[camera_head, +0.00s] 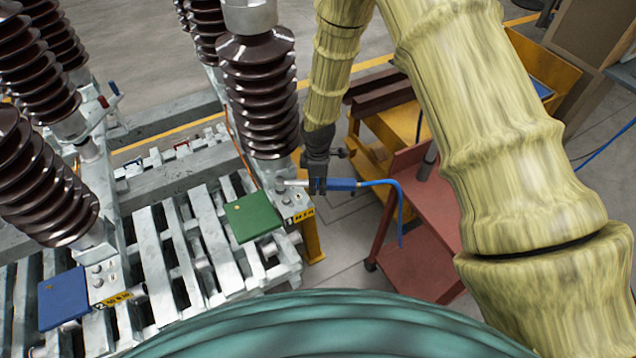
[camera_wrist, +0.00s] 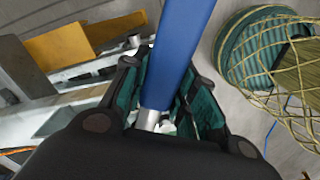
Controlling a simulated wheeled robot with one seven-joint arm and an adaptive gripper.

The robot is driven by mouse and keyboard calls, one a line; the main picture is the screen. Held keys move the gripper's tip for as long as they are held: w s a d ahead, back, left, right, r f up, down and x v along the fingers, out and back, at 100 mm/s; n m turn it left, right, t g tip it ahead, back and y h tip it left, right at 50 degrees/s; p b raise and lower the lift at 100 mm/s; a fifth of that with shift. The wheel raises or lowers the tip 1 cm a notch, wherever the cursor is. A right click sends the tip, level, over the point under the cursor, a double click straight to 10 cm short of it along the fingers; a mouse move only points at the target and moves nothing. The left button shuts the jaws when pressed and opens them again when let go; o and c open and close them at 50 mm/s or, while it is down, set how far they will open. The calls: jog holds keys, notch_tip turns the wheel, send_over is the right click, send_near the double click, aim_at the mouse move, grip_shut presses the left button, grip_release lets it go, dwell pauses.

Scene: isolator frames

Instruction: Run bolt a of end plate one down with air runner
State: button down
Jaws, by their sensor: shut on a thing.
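My gripper (camera_head: 318,186) is shut on the air runner (camera_head: 342,184), a blue tool with a silver nose and a blue hose trailing right. In the wrist view its blue body (camera_wrist: 178,50) runs between my teal-padded fingers (camera_wrist: 155,100). The silver nose (camera_head: 296,183) points left, over end plate one (camera_head: 290,203), which bears a yellow tag marked 1 under a brown insulator. A bolt (camera_head: 280,186) shows close to the nose tip; I cannot tell whether they touch, nor which bolt is a.
End plate two (camera_head: 100,272) is at lower left. Brown ribbed insulators (camera_head: 258,95) stand close by. A red cart (camera_head: 420,235) stands right of my gripper.

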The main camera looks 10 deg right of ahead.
jog(key=shift+r+p, duration=2.2)
jog(key=shift+r, duration=1.3)
